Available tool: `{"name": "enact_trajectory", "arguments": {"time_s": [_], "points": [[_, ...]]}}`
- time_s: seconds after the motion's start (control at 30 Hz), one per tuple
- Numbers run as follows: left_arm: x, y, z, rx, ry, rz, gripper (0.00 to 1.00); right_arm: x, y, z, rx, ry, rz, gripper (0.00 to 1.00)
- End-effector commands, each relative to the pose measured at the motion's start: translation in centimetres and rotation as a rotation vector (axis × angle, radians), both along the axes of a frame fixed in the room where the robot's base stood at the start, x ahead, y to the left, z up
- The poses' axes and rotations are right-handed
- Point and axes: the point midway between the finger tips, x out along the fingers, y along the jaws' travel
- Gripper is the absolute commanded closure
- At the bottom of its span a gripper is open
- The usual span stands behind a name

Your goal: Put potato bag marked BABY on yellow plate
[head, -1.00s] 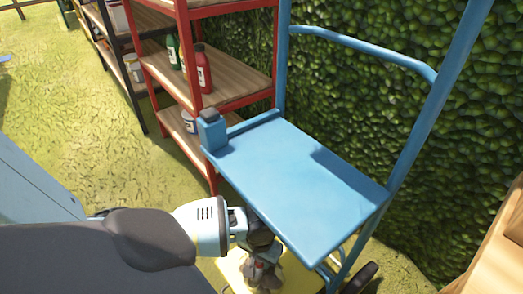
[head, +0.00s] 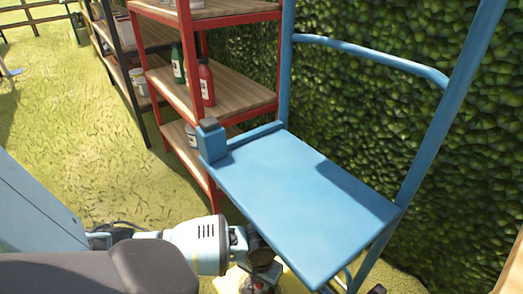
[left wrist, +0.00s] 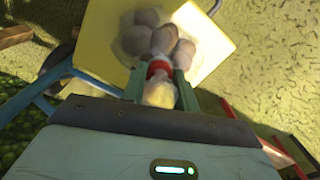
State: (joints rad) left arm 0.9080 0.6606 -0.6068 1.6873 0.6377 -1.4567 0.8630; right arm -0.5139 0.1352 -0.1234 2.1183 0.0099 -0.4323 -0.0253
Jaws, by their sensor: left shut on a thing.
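My left gripper (left wrist: 159,76) is shut on the neck of a potato bag (left wrist: 148,38) at its red band in the left wrist view. Several brown potatoes show through the bag. The BABY marking cannot be read. The bag is over the yellow plate (left wrist: 108,43), and I cannot tell whether it rests on it or hangs just above. In the head view the left gripper (head: 260,277) is at the bottom, beside the blue cart, with the plate (head: 222,283) partly hidden below it. My right gripper is not in view.
A blue cart platform (head: 298,205) with tall handle rails stands just right of my left gripper. A red shelf (head: 238,92) with bottles is behind, next to a dark shelf (head: 133,40). A hedge (head: 375,90) closes the right side. Open grass (head: 75,120) lies left.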

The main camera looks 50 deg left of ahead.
Motion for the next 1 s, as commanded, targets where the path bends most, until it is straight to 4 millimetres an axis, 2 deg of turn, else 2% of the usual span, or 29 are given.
{"name": "enact_trajectory", "arguments": {"time_s": [0.33,0.37,0.53,0.87,1.0], "points": [[0.1,0.0,-0.1,0.0,-0.003,0.001,1.0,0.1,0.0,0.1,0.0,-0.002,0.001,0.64],[0.0,0.0,-0.2,0.0,-0.001,0.001,0.69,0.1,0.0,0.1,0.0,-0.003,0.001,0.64],[0.0,0.0,-0.2,0.0,-0.001,0.0,0.49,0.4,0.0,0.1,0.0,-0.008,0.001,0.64],[0.1,0.0,0.1,0.0,-0.002,-0.001,0.49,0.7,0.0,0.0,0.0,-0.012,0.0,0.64],[0.1,0.0,2.1,-0.001,-0.004,0.0,0.49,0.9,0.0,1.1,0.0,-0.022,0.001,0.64]]}}
